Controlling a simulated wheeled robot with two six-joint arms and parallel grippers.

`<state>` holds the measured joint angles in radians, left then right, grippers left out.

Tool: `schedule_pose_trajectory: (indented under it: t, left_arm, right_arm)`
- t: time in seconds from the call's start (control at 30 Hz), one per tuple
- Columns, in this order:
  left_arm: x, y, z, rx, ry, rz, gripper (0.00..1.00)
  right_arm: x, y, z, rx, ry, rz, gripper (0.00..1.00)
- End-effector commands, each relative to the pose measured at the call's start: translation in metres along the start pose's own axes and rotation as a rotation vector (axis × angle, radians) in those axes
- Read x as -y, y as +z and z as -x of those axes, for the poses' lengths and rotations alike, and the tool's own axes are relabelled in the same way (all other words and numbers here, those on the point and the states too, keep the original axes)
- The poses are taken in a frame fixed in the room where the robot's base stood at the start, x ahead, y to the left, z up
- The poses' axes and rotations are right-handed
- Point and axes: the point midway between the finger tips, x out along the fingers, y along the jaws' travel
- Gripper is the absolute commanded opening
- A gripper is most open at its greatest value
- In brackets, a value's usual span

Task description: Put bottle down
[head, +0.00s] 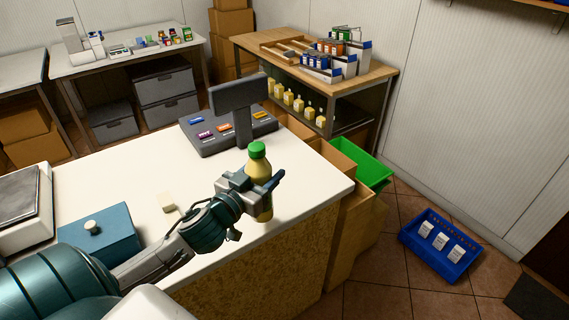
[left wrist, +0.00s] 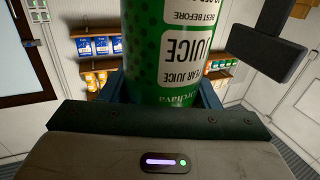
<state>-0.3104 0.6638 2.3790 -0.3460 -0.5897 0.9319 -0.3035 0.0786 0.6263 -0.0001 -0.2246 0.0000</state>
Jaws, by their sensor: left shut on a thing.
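The juice bottle (head: 258,165) has a green cap and a pale yellow body in the head view. Its green label with upside-down "PEAR JUICE" text fills the middle of the left wrist view (left wrist: 172,50). My left gripper (head: 256,186) is shut around the bottle's middle and holds it roughly upright. The bottle is over the white counter (head: 130,165), near its front edge towards the right corner. The gripper hides part of the bottle, and I cannot tell whether its base touches the counter. My right gripper is not in view.
A dark register with a screen (head: 237,92) stands behind the bottle. A teal box (head: 100,238) and a scale (head: 22,205) are at the left. A green crate (head: 372,169) and a blue crate (head: 440,248) are beyond the counter. The counter's middle is mostly clear.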

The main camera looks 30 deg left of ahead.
Motion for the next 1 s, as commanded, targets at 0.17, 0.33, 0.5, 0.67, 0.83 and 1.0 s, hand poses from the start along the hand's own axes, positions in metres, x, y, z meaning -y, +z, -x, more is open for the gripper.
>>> schedule_pose_trajectory:
  t: [0.17,0.33,0.5,0.67,0.83,1.0]
  left_arm:
    - [0.007,-0.003,-0.044,-0.006,-0.002,0.008,0.15]
    - [0.014,0.001,-0.085,-0.005,-0.001,0.004,0.15]
    - [0.018,0.006,-0.111,-0.004,0.001,0.002,0.15]
    - [0.019,0.012,-0.118,-0.003,0.001,0.001,0.15]
    - [0.019,0.034,-0.118,0.0,0.001,0.001,0.15]
    - [0.019,0.044,-0.117,-0.004,0.003,0.0,0.15]
  right_arm:
    - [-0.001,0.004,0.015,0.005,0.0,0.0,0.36]
    - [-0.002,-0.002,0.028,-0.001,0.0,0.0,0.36]
    - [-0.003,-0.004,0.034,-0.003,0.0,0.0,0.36]
    - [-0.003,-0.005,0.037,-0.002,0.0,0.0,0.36]
    - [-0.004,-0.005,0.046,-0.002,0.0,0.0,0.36]
    - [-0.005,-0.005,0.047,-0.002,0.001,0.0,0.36]
